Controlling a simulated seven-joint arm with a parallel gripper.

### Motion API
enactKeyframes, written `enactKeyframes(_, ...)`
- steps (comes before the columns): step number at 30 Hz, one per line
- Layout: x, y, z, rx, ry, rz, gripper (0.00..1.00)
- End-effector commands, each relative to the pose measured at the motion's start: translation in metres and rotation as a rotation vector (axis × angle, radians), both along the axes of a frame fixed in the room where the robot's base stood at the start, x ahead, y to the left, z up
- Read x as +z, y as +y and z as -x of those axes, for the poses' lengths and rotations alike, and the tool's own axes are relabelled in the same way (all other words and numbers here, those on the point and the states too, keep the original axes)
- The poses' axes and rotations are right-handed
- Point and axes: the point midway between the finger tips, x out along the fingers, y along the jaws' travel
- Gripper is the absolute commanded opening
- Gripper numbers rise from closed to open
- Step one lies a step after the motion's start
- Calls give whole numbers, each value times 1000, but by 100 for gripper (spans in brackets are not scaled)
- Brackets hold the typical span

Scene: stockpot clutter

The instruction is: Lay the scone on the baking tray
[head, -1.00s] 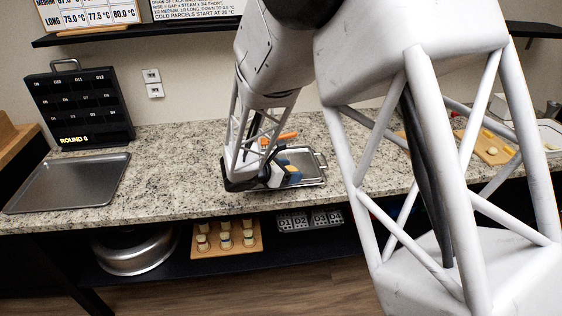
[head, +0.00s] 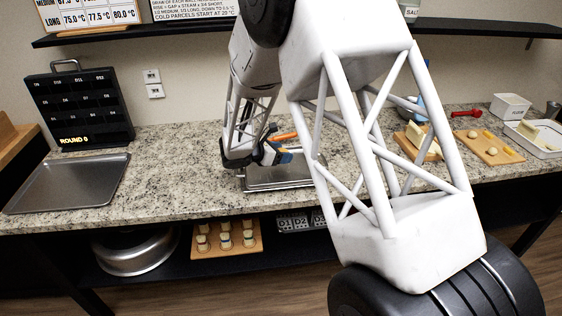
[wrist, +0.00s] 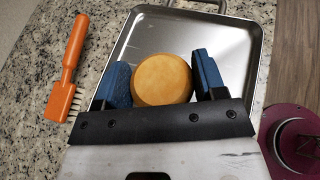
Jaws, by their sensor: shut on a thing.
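The scone (wrist: 162,79) is a round, golden-brown disc in the wrist view. My gripper (wrist: 164,82) is shut on it, with a blue finger at each side. In the head view my gripper (head: 277,156) is above a small metal tray with handles (head: 275,184), which also shows behind the scone in the wrist view (wrist: 222,42). The scone is mostly hidden by the fingers in the head view. A wide, empty, flat metal baking tray (head: 68,184) lies at the left of the counter.
An orange-handled brush (wrist: 72,62) lies beside the small tray. A black board (head: 80,105) stands behind the left tray. Wooden boards with food (head: 489,147) and a white tray (head: 540,138) are at the right. The counter between the two metal trays is clear.

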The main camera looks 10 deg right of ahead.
Motion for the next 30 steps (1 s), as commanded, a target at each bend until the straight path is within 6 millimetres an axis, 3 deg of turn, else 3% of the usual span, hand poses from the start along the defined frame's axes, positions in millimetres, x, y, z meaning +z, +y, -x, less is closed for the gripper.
enactKeyframes(10,-3,0,0,0,1,0,41)
enactKeyframes(21,-34,0,0,0,0,1,41)
enactKeyframes(30,-35,0,0,0,0,0,41)
